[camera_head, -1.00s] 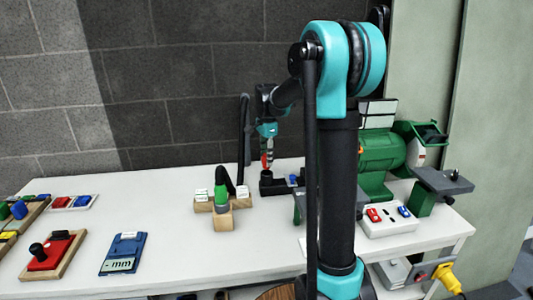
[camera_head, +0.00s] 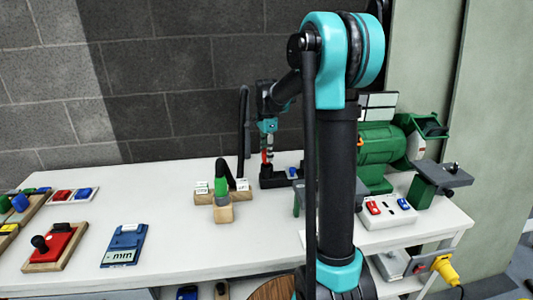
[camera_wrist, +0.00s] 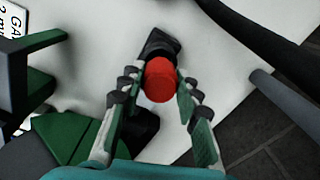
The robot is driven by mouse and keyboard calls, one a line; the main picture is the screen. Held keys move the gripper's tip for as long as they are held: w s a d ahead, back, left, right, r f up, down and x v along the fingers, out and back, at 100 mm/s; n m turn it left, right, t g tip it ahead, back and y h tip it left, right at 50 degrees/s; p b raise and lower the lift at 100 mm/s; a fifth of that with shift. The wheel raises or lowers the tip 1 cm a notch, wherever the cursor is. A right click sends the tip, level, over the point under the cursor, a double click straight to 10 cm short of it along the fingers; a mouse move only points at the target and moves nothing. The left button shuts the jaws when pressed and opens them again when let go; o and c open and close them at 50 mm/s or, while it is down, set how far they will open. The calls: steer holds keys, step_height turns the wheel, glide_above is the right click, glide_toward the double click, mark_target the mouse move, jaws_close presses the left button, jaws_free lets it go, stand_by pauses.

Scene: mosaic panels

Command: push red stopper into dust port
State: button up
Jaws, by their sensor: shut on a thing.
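The red stopper (camera_wrist: 160,80) is a round red cylinder held between the fingers of my gripper (camera_wrist: 159,84) in the wrist view. It shows as a small red patch (camera_head: 264,157) under my gripper (camera_head: 267,150) in the head view. My gripper is shut on it. A black fitting (camera_wrist: 157,43), likely the dust port, shows just beyond the stopper; its opening is hidden. In the head view the black fitting (camera_head: 272,181) stands on the bench below my gripper. I cannot tell whether the stopper touches it.
A green bench grinder (camera_head: 378,152) stands right of the fitting, with a white switch box (camera_head: 388,216) in front. A wooden block with a green part (camera_head: 222,190) stands to the left. A black curved hose (camera_head: 244,130) rises beside my gripper. The bench (camera_head: 165,205) is clear at left centre.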

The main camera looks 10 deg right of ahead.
steer(key=shift+f, duration=1.5)
steer(key=o, duration=1.1)
steer(key=shift+o, duration=0.2)
